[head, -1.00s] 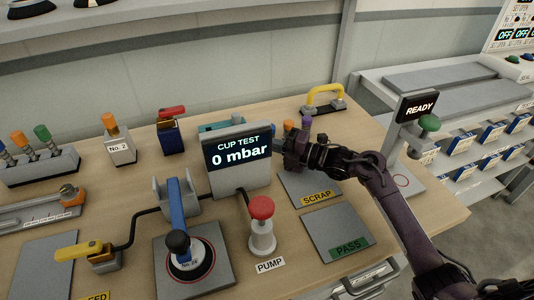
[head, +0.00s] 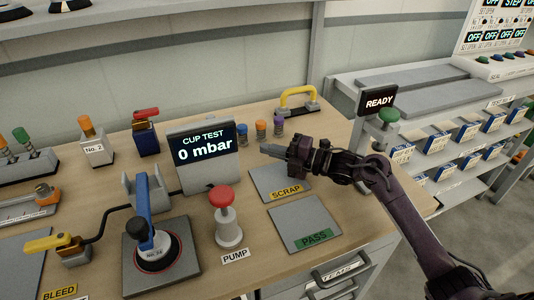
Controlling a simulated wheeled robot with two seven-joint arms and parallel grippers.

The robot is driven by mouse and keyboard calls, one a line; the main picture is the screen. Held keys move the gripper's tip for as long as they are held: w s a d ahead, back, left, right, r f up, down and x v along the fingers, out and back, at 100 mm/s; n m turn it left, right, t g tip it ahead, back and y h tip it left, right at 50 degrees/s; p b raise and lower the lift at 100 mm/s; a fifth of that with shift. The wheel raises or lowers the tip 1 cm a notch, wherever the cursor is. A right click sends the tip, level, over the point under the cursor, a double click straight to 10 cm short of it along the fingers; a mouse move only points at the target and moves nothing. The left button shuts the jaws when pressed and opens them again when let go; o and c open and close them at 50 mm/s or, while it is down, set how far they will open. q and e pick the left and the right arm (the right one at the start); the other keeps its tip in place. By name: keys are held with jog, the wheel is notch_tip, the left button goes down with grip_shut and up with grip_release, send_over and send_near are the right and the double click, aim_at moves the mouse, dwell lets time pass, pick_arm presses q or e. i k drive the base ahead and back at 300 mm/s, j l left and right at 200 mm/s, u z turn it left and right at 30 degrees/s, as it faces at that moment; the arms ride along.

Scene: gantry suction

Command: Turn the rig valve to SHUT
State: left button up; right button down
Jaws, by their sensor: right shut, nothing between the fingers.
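The valve with a yellow lever handle (head: 52,241) stands at the left front of the bench, on a brass and grey body. A black hose runs from it towards the pressure display. A BLEED label (head: 59,292) lies in front of it; I can read no SHUT mark. The display (head: 207,155) reads CUP TEST, 0 mbar. My right gripper (head: 268,150) is shut and empty, above the back of the SCRAP plate, fingers pointing left. It is far to the right of the valve. My left gripper is not in view.
Between gripper and valve stand the display, the red PUMP button (head: 223,197) and the blue-handled cup stand (head: 143,205). Several small coloured pieces (head: 261,131) stand behind my gripper. The PASS plate (head: 304,224) is bare.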

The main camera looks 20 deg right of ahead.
aim_at(63, 239)
jog(key=k, duration=1.5)
